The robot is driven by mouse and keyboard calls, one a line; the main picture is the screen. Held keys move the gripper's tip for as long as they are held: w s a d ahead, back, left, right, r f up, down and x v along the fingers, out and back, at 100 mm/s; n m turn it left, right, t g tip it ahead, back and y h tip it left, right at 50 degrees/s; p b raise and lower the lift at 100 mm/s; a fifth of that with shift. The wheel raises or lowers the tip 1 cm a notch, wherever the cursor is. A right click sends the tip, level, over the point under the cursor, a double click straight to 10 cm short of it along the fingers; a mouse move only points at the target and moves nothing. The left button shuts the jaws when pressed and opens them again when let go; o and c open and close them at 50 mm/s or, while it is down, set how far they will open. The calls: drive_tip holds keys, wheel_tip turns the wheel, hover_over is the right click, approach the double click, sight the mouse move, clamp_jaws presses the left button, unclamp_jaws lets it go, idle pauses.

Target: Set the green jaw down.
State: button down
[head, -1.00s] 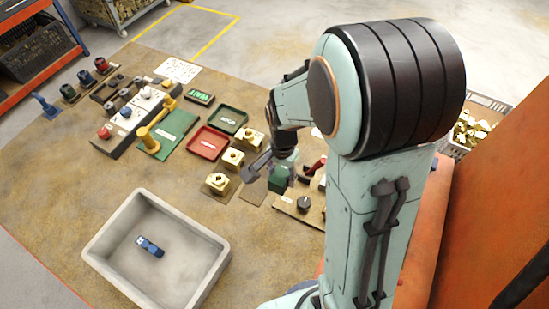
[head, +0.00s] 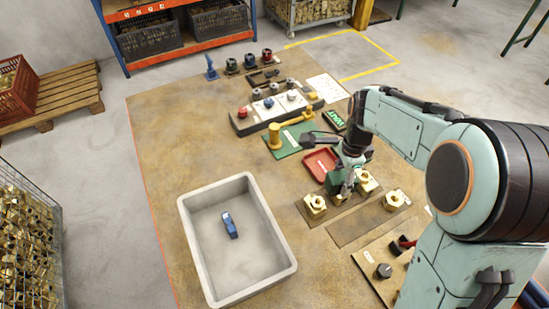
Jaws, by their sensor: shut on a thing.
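My gripper (head: 345,178) points down near the front right of the red tray, among the brass parts. It is shut on the green jaw (head: 334,184), a dark green block. The gripper and arm hide part of the jaw. I cannot tell whether the jaw touches the surface below or hangs just above it.
Brass blocks (head: 315,205) stand close by, with another brass block (head: 393,200) to the right. The red tray (head: 321,160) is just behind. A grey bin (head: 189,233) holding a blue piece (head: 230,225) stands at left.

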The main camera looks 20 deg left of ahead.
drive_tip(key=a+n, duration=0.2)
drive_tip(key=a, duration=0.7)
drive_tip(key=n, duration=0.2)
hover_over(257, 171)
drive_tip(key=f, duration=1.1)
drive_tip(key=shift+s+d+f, duration=0.3)
drive_tip(key=shift+s+f, duration=0.1)
drive_tip(key=shift+w+a+f, duration=0.25)
drive_tip(key=shift+w+f, duration=0.1)
drive_tip(key=shift+f, duration=0.15)
drive_tip(key=shift+w+f, duration=0.1)
drive_tip(key=shift+f, duration=1.55)
drive_tip(key=c, duration=0.6)
unclamp_jaws()
drive_tip(key=shift+f, duration=0.15)
